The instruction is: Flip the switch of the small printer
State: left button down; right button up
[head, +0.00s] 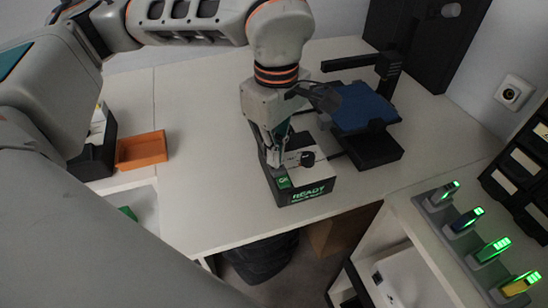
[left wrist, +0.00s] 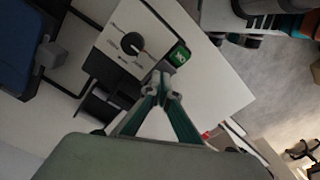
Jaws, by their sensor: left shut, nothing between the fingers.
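The small printer with a blue bed (head: 362,107) and a black frame (head: 390,65) stands at the back right of the white table. In front of it is a white-topped box (head: 318,174) with a dark front reading READY in green. In the left wrist view the box top (left wrist: 118,40) carries a black round knob (left wrist: 131,43) and a small green display (left wrist: 179,55). My left gripper (head: 276,156) is shut and empty, pointing down at the box; its fingertips (left wrist: 164,90) are close to its edge. I cannot tell whether they touch. No switch is clearly visible. My right gripper is out of view.
An orange tray (head: 142,149) lies at the left. At the lower right, several green-lit devices (head: 493,249) stand on a grey strip. A black drawer unit (head: 524,170) is at the right edge. The table left of the box is clear.

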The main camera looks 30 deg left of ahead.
pick_arm(q)
jog(key=shift+f, duration=0.3)
jog(key=shift+r+p, duration=0.8)
jog(key=shift+r, duration=0.6)
jog(key=shift+r+p, duration=1.4)
jog(key=shift+r, duration=0.8)
jog(key=shift+f, duration=0.1)
